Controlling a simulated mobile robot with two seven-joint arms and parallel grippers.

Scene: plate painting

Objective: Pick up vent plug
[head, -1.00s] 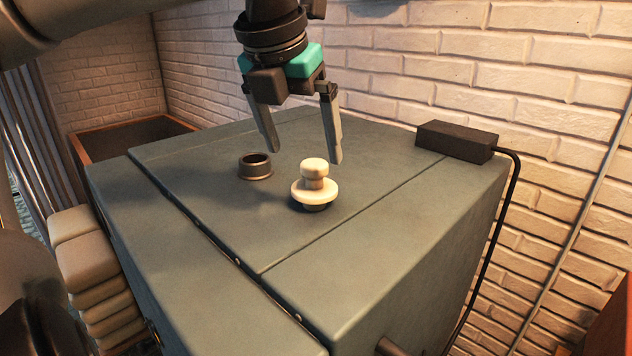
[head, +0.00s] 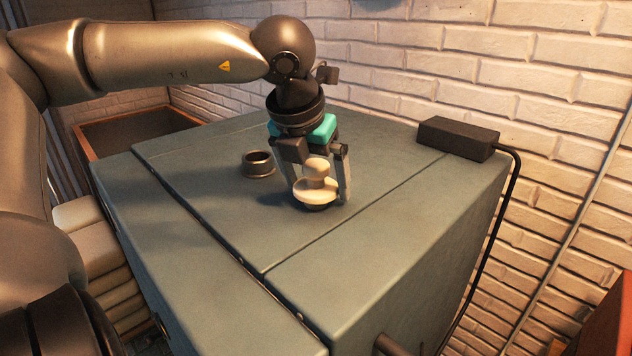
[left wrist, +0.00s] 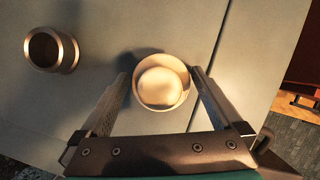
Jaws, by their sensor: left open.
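The vent plug (head: 316,184) is cream, with a round knob above a wide flange and a dark base. It stands upright on the grey-green box top (head: 370,230). My left gripper (head: 314,200) points down around it, open, with one finger on each side. In the left wrist view the plug (left wrist: 161,82) lies between the two fingers (left wrist: 160,88); the right finger is very near its rim, and I cannot tell if it touches. My right gripper is not in view.
A short dark metal collar (head: 258,164) stands on the box top, left of the plug. A black block (head: 457,139) with a cable sits at the right back edge. A white brick wall (head: 440,60) rises behind. The front of the top is clear.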

